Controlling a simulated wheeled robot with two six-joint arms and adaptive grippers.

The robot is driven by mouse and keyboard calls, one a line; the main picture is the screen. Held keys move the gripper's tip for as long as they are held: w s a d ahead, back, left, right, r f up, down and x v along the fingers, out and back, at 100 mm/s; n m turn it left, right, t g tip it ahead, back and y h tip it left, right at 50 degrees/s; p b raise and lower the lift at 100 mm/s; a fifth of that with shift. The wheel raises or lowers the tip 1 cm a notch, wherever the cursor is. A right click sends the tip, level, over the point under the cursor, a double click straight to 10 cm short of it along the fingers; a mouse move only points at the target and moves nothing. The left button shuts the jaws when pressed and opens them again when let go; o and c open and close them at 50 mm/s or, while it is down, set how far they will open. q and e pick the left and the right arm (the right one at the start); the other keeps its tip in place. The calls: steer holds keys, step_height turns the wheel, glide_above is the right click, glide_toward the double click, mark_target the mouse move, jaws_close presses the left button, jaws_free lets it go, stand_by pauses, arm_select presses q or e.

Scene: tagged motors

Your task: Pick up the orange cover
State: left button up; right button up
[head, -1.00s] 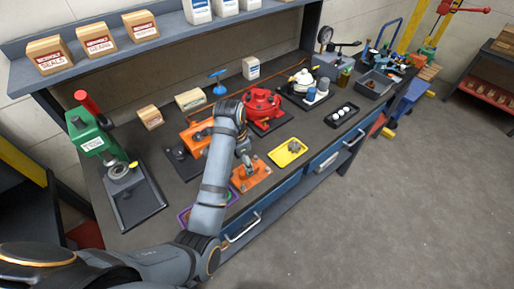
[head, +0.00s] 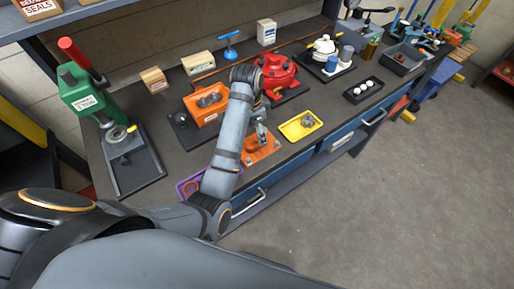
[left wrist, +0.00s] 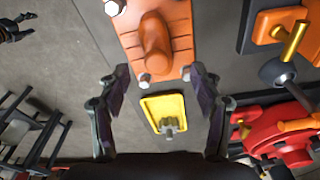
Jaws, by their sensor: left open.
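The orange cover (head: 263,151) lies flat on the bench near its front edge, a plate with a raised rounded handle and bolts at its corners. It also shows at the top of the left wrist view (left wrist: 181,24), partly cut off by the frame edge. My left gripper (head: 262,136) is over the cover and partly hides it. In the left wrist view its two fingers (left wrist: 160,72) are spread wide and empty, near the cover's lower edge. I see no contact with the cover. My right gripper is not in view.
A yellow tray (head: 288,131) with grey parts lies right of the cover. An orange housing (head: 198,112) stands behind left, a red housing (head: 281,76) behind. A purple tray (head: 181,188) is left of my arm, and a green press (head: 82,92) stands far left.

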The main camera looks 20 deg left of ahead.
mark_target(256, 137)
arm_select(q)
steer(key=f, duration=0.2)
steer(key=f+p, duration=0.1)
steer(key=f, duration=0.1)
steer(key=shift+s, duration=0.3)
steer(key=shift+w+f, duration=0.1)
steer(key=shift+f, duration=0.2)
jaws_close()
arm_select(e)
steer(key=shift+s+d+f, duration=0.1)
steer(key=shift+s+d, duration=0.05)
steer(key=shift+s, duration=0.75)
arm_select(q)
steer(key=shift+r, duration=0.1)
